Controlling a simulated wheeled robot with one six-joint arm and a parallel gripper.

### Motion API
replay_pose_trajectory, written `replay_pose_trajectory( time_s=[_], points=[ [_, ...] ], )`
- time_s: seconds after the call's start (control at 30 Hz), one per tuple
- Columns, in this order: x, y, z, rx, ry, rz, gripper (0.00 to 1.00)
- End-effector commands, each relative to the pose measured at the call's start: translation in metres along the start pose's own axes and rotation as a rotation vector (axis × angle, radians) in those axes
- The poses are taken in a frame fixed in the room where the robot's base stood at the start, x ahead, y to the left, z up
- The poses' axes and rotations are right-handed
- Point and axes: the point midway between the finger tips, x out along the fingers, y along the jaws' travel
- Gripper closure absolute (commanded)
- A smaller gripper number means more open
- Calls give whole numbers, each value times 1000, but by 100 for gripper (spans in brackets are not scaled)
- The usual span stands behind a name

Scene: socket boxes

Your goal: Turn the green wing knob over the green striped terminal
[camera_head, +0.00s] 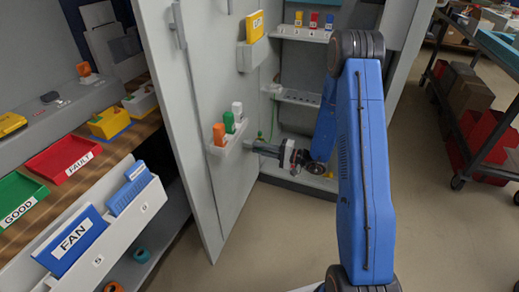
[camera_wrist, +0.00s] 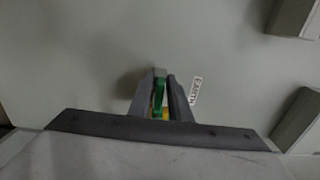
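The green wing knob (camera_wrist: 159,92) shows in the wrist view, standing on a light grey panel. A patch of yellow and green, which looks like the striped terminal (camera_wrist: 165,113), shows just below it, mostly hidden by my gripper. My gripper (camera_wrist: 160,84) has one dark finger on each side of the knob, and the knob fills the narrow gap between the tips. A white label reading EARTH (camera_wrist: 195,90) is right of the fingers.
The open cabinet door (camera_head: 185,120) stands left of my arm, with a holder of orange, green and white pieces (camera_head: 230,138) on it. Grey boxes (camera_wrist: 293,15) stick out at the right of the wrist view. A dark shelf cart (camera_head: 480,140) stands right; floor between is clear.

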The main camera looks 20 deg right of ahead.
Motion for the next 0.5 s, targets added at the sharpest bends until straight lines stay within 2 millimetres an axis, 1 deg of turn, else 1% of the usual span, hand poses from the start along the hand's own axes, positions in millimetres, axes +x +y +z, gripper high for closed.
replay_pose_trajectory(
  time_s=[0.17,0.5],
  points=[
    [-16,0,-1,0,3,1,83],
    [-74,0,-1,1,4,0,83]
  ],
)
